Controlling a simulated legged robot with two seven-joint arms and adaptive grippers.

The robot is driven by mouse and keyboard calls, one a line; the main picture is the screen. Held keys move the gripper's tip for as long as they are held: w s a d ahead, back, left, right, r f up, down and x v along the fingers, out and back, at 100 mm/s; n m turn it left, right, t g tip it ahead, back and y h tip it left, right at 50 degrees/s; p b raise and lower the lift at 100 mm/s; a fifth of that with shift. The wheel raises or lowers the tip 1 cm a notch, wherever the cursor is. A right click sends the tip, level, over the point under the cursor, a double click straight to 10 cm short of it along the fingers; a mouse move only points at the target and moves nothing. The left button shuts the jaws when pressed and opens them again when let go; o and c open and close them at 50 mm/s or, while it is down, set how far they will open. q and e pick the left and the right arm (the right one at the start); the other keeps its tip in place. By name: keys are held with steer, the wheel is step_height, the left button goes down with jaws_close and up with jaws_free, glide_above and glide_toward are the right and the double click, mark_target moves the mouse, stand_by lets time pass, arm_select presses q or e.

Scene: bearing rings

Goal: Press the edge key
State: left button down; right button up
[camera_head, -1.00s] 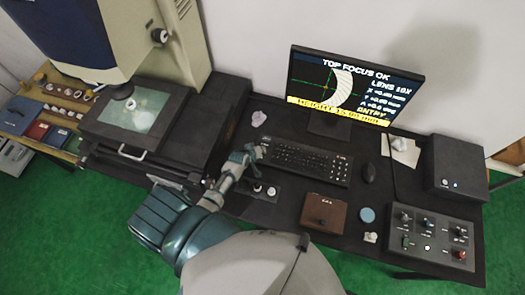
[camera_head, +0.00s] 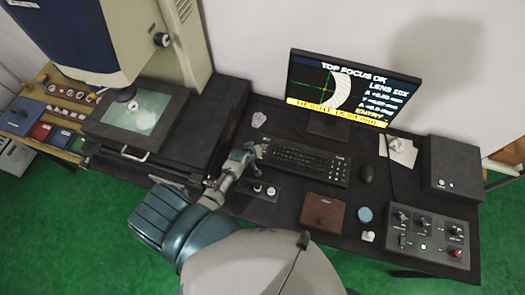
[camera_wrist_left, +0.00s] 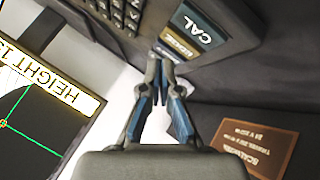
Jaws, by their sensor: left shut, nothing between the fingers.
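My left gripper (camera_head: 259,151) is over the left end of the black keyboard (camera_head: 305,163) on the dark desk. In the left wrist view the gripper (camera_wrist_left: 160,66) is shut with its fingertips together and nothing between them. Its tips are close to a short row of labelled keys (camera_wrist_left: 188,37) beside the keyboard keys (camera_wrist_left: 118,12). One key reads CAL (camera_wrist_left: 197,25); the smaller labels next to it are too blurred to read, so I cannot tell which is the edge key. I cannot tell whether the tips touch a key. My right gripper is not in view.
The monitor (camera_head: 345,85) stands behind the keyboard. A mouse (camera_head: 367,173), a brown box (camera_head: 322,213) and a control box with knobs (camera_head: 428,232) are to the right. The measuring machine's stage (camera_head: 140,112) is at left.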

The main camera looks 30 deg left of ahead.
arm_select(q)
step_height(320, 180, up, 2)
steer(key=shift+r+p, duration=0.15)
steer(key=shift+p, duration=0.75)
steer(key=shift+r, duration=1.05)
